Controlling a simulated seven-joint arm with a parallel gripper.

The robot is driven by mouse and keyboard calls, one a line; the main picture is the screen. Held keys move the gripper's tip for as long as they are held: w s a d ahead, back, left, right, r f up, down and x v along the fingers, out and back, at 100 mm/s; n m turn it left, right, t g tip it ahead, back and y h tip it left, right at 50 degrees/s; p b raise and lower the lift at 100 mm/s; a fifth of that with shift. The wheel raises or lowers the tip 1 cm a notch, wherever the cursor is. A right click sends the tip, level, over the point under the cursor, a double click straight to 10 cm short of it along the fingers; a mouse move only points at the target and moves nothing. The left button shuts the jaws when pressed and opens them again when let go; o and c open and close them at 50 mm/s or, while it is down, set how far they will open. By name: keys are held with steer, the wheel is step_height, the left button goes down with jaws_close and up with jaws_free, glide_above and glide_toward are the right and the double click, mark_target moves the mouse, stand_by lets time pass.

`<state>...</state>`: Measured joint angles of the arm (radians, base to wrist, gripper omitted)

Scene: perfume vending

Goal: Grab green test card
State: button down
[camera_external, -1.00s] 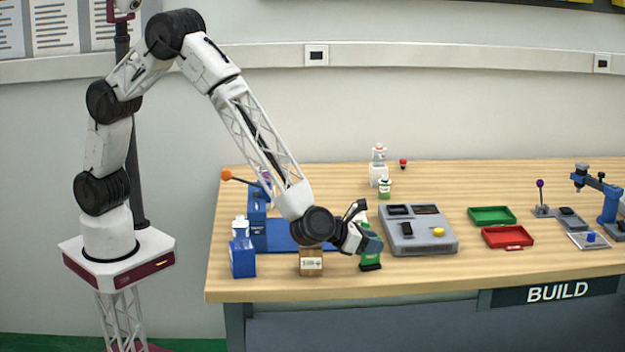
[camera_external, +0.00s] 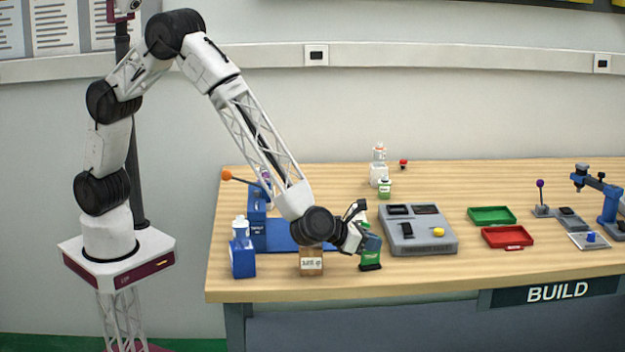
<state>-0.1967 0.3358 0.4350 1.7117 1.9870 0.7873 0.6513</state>
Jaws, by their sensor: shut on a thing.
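My gripper (camera_external: 367,242) is at the front of the table, reaching down from the left. It is shut on the green test card, which is mostly hidden by the fingers. A small dark green holder (camera_external: 371,261) stands right below the fingertips near the table's front edge. I cannot tell whether the card is still inside the holder or clear of it.
Left of my gripper are a brown box (camera_external: 312,262) and a blue stand with a bottle (camera_external: 242,260). A grey console (camera_external: 420,246) is close on the right. Green (camera_external: 492,216) and red (camera_external: 507,237) trays lie farther right. Bottles stand behind.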

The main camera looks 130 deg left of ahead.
steer(key=shift+r, duration=0.1)
steer(key=shift+r, duration=4.9)
